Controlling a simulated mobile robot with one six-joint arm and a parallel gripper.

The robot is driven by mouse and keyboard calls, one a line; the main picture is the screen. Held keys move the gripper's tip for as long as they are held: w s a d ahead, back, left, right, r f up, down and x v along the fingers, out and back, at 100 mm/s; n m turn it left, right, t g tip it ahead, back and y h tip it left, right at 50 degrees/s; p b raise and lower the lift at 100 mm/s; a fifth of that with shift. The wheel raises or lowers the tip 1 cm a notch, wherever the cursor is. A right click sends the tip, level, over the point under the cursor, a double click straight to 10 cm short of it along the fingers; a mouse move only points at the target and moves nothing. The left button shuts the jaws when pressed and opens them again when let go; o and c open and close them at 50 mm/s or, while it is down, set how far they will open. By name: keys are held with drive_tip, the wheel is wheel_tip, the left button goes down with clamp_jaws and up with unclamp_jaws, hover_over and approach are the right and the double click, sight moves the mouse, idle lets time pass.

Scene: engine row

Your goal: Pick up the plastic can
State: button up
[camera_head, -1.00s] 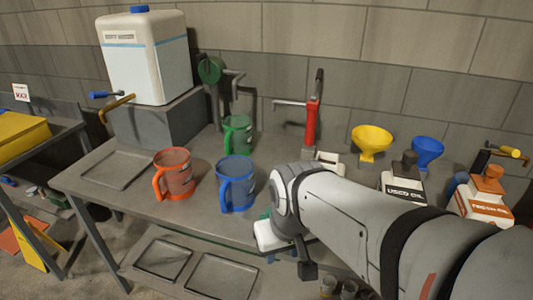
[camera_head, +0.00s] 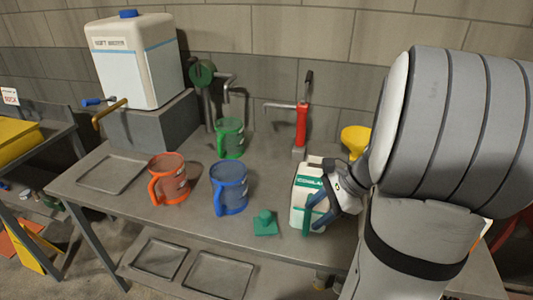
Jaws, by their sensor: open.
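A white plastic can (camera_head: 300,205) with a green "COOLANT" label stands upright on the workbench (camera_head: 190,222), right of the blue jug. My gripper (camera_head: 322,208) is open at the can's right side, with its dark fingers overlapping the can in the picture. I cannot tell whether they touch it. My arm and gripper hide the can's right part. A larger white plastic container (camera_head: 138,65) with a blue cap and a label reading roughly "SOFT WATER" stands on a grey block at the back left.
A green square piece with a knob (camera_head: 265,224) lies left of the coolant can. A blue jug (camera_head: 229,188), an orange jug (camera_head: 170,180) and a green jug (camera_head: 230,138) stand further left. A red pump (camera_head: 301,130) rises behind. My arm covers most of the right side.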

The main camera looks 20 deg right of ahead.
drive_tip(key=d+m+t+y, duration=0.1)
drive_tip(key=d+m+t, duration=0.1)
drive_tip(key=d+m, duration=0.35)
drive_tip(key=w+p+x, duration=0.1)
drive_tip(key=x, duration=0.6)
drive_tip(key=shift+w+d, duration=0.15)
drive_tip(key=shift+w, duration=0.05)
drive_tip(key=shift+f, duration=0.1)
drive_tip(key=shift+c, duration=0.4)
clamp_jaws()
drive_tip(key=shift+w+t, duration=0.1)
drive_tip(key=shift+t, duration=0.2)
